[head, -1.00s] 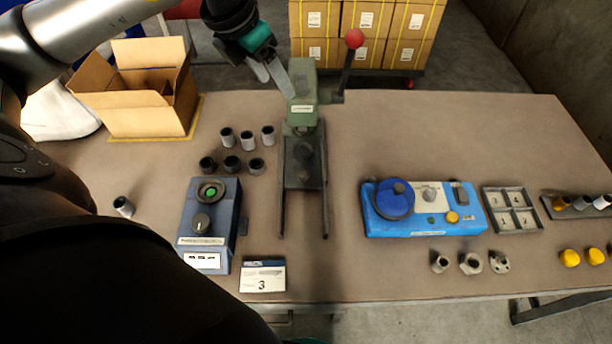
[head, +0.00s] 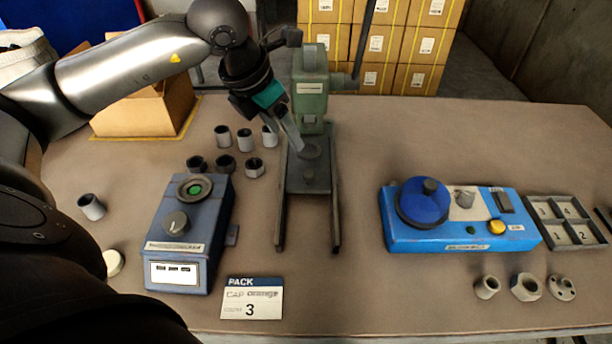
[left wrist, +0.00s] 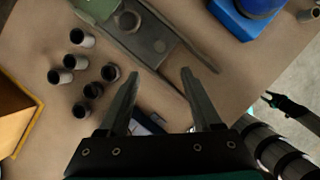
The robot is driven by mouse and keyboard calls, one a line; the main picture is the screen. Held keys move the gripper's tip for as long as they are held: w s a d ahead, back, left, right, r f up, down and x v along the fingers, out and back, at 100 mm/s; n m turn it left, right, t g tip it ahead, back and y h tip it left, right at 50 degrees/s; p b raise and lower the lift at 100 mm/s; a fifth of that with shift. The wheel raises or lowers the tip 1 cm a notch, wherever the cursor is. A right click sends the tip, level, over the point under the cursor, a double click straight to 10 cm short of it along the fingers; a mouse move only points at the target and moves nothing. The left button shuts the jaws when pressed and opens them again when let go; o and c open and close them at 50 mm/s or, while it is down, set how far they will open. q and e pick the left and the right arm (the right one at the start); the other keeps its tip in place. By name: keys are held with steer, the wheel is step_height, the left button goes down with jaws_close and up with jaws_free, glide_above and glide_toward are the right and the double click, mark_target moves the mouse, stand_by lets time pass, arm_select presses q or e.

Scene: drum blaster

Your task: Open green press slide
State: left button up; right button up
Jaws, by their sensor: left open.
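The green press (head: 311,100) stands at the back middle of the table, with its lever (head: 363,45) rising at its right. Below it the dark slide plate (head: 308,182) lies between two long rails, with a round part on top. The plate also shows in the left wrist view (left wrist: 150,42). My left gripper (head: 298,146) is open and empty, its fingers slanting down at the front left of the press, by the round part. In the left wrist view its fingertips (left wrist: 160,74) are apart, with nothing between them. A dark arm-like part at that view's right edge may be my right arm.
Several grey and black cylinders (head: 245,140) stand left of the press. A blue-grey control box (head: 190,235), a PACK card (head: 251,298) and a bright blue device (head: 460,220) surround the rails. A cardboard box (head: 145,110) is behind. Bare table lies right of the rails.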

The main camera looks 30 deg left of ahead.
arm_select(q)
steer(key=b, duration=0.2)
glide_toward(308, 173)
step_height(308, 173, down, 2)
steer(key=x, duration=0.5)
steer(key=shift+w+d+r+b, duration=0.1)
steer(key=shift+w+r+b, duration=0.1)
steer(key=shift+w+b, duration=0.15)
steer(key=shift+x, duration=0.8)
arm_select(e)
steer(key=w, duration=0.1)
steer(key=w+f, duration=0.1)
steer(key=w, duration=0.2)
steer(key=shift+a+f, duration=0.1)
steer(key=shift+f, duration=0.25)
arm_select(q)
steer(key=shift+c, duration=0.3)
jaws_close()
